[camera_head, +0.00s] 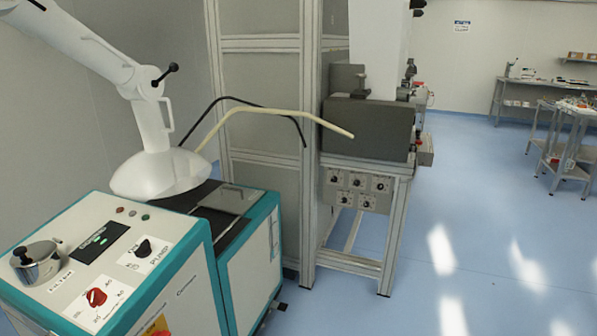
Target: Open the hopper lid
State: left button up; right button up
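A teal and white machine cabinet (243,285) stands at the lower left. On its black top, behind the control panel, lies a flat grey plate (228,199) with a raised edge or handle, which looks like the hopper lid, lying down. A white hood (158,175) on a jointed white arm hangs over the left part of this top and hides some of it. A small steel pot with a lid and black knob (35,257) sits on the panel's left corner. Neither of my grippers is in view.
The front panel has a red knob (96,297) and a black knob (144,248). A beige hose (265,110) and a black hose (213,106) arch behind the hood toward a grey framed machine (367,130). Blue floor (480,220) is open at right.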

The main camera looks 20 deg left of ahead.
aim_at(233, 199)
jog(key=i+l, duration=0.1)
jog(key=i, duration=1.5)
